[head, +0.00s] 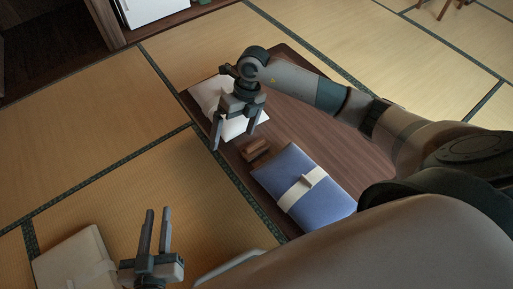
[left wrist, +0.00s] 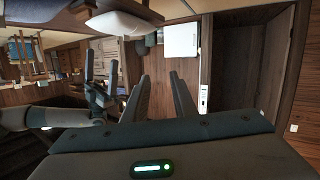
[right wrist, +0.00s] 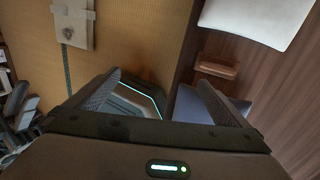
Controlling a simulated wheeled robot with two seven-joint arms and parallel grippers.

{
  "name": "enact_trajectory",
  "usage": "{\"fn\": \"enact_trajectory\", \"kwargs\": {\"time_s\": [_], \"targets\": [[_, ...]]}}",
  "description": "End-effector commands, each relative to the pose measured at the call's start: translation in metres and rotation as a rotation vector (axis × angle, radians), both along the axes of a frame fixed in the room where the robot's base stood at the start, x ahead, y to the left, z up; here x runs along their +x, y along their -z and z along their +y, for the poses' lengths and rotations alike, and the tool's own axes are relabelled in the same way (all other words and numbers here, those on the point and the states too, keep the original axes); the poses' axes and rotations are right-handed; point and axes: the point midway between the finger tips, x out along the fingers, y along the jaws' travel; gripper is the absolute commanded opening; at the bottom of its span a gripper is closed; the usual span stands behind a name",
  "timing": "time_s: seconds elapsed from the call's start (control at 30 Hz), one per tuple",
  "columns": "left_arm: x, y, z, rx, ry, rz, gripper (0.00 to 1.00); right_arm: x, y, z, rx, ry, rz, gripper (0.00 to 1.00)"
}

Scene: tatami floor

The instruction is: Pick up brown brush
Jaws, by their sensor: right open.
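The brown brush (head: 255,148) is a small brown block-like thing on the low wooden table (head: 310,130), between a white cushion (head: 205,92) and a blue folded cloth (head: 300,185) with a white band. It also shows in the right wrist view (right wrist: 218,70), to the upper right of the fingertips. My right gripper (head: 234,138) is open and empty, above the table's left edge, just left of the brush and apart from it. My left gripper (head: 156,228) is open and empty over the tatami at lower left, well away from the brush.
A pale cushion-like thing with a band (head: 75,262) lies on the tatami beside my left gripper. The tatami (head: 100,130) left of the table is clear. A dark wooden cabinet and a white appliance (head: 145,10) stand at the back left.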

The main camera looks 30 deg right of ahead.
Motion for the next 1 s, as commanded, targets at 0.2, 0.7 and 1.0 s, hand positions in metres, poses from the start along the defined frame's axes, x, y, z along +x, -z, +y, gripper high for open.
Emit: {"fn": "enact_trajectory", "kwargs": {"time_s": [0.2,0.7,1.0], "targets": [[-0.004,-0.023,-0.003,-0.040,0.002,-0.077,0.25,0.015,-0.002,-0.069,-0.281,0.029,-0.036,1.00],[-0.004,-0.030,-0.003,-0.048,0.001,-0.094,0.25,0.016,-0.003,-0.079,-0.324,0.039,-0.038,1.00],[-0.004,-0.047,-0.007,-0.079,0.001,-0.196,0.25,0.015,0.032,-0.079,-0.324,0.040,-0.036,1.00]]}}
